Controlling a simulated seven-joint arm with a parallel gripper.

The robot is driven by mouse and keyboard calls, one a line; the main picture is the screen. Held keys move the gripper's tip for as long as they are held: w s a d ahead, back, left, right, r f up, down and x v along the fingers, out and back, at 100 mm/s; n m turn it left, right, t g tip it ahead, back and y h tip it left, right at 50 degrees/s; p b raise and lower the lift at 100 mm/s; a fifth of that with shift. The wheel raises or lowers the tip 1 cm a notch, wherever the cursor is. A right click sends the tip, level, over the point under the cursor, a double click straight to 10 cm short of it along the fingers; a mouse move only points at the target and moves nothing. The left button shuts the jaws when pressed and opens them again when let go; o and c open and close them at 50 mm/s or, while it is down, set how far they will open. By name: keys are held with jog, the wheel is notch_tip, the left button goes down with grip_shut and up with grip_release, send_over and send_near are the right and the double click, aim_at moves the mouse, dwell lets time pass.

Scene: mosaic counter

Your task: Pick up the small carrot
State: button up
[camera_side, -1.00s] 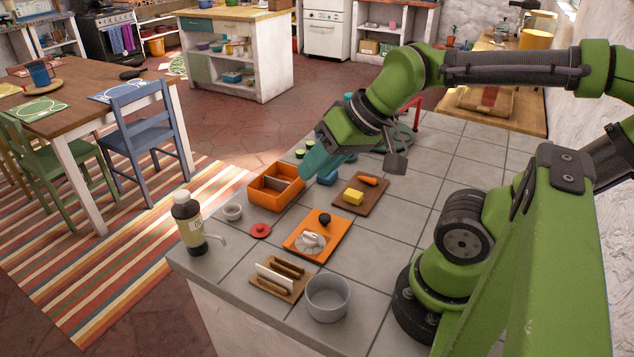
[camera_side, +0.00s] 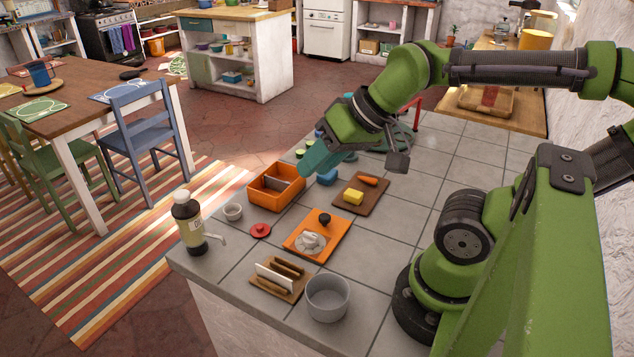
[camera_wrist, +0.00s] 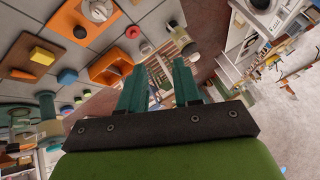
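The small orange carrot (camera_side: 368,180) lies on a brown cutting board (camera_side: 375,203), beside a yellow block (camera_side: 353,197). In the wrist view the carrot (camera_wrist: 22,74) is near the left edge, close to the yellow block (camera_wrist: 42,56). My gripper (camera_side: 308,170) is above the far part of the counter, to the left of the carrot and apart from it. In the wrist view its two teal fingers (camera_wrist: 160,65) stand apart with nothing between them.
An orange divided bin (camera_side: 262,200) and a blue block (camera_side: 327,178) are near my gripper. An orange board (camera_side: 330,229), a bottle (camera_side: 188,225), a grey pot (camera_side: 328,298) and a wooden rack (camera_side: 278,292) stand nearer. Tiles right of the brown board are clear.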

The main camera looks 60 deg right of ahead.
jog(key=o, duration=0.3)
jog(key=shift+d, duration=0.1)
